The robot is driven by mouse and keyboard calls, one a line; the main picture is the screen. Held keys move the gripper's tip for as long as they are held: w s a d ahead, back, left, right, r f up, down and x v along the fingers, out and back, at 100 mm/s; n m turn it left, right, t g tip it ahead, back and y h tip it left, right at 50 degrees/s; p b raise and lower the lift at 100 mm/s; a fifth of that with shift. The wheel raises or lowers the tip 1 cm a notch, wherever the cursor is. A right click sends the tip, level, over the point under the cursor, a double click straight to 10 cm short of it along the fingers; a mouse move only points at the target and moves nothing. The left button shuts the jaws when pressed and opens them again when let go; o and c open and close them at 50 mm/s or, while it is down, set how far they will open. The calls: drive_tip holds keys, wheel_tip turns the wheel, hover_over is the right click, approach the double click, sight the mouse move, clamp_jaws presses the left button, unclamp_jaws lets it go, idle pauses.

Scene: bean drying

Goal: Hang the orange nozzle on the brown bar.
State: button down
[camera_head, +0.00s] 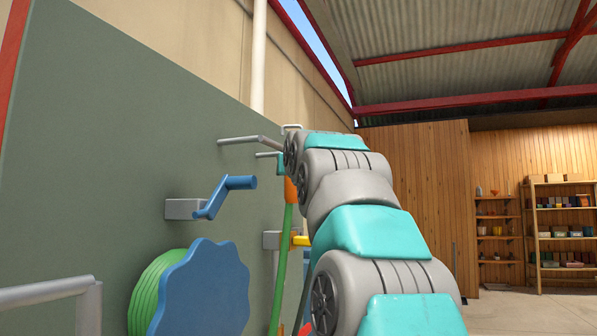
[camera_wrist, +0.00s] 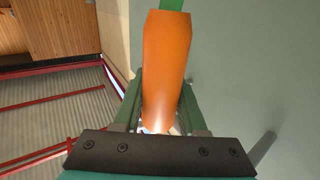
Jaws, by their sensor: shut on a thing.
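The orange nozzle (camera_wrist: 167,60) is between the fingers of my gripper (camera_wrist: 162,92) in the wrist view, and the gripper is shut on it. A green hose (camera_wrist: 172,5) joins its far end. In the head view a bit of the nozzle (camera_head: 290,190) shows left of my arm, with the hose (camera_head: 282,265) hanging below it. My gripper is mostly hidden there behind my arm. Bent bars stick out from the wall panel near it, one longer (camera_head: 245,140) and one shorter (camera_head: 268,155). Both look grey; I cannot make out a clearly brown bar.
The green-grey panel (camera_head: 110,150) carries a blue crank (camera_head: 225,190), a blue scalloped wheel (camera_head: 205,290) over a green hose coil (camera_head: 152,285), and a yellow-handled fitting (camera_head: 301,241). A grey rail (camera_head: 45,292) is at lower left. Shelves (camera_head: 560,235) stand far right.

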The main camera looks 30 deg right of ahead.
drive_tip(key=shift+w+a+f+b, duration=0.8)
drive_tip(key=shift+w+a+f, duration=0.35)
drive_tip(key=shift+w, duration=0.25)
drive_tip(key=shift+c, duration=1.9)
unclamp_jaws()
drive_tip(key=b+v, duration=0.1)
drive_tip(key=v, duration=0.6)
drive_tip(key=shift+s, duration=0.4)
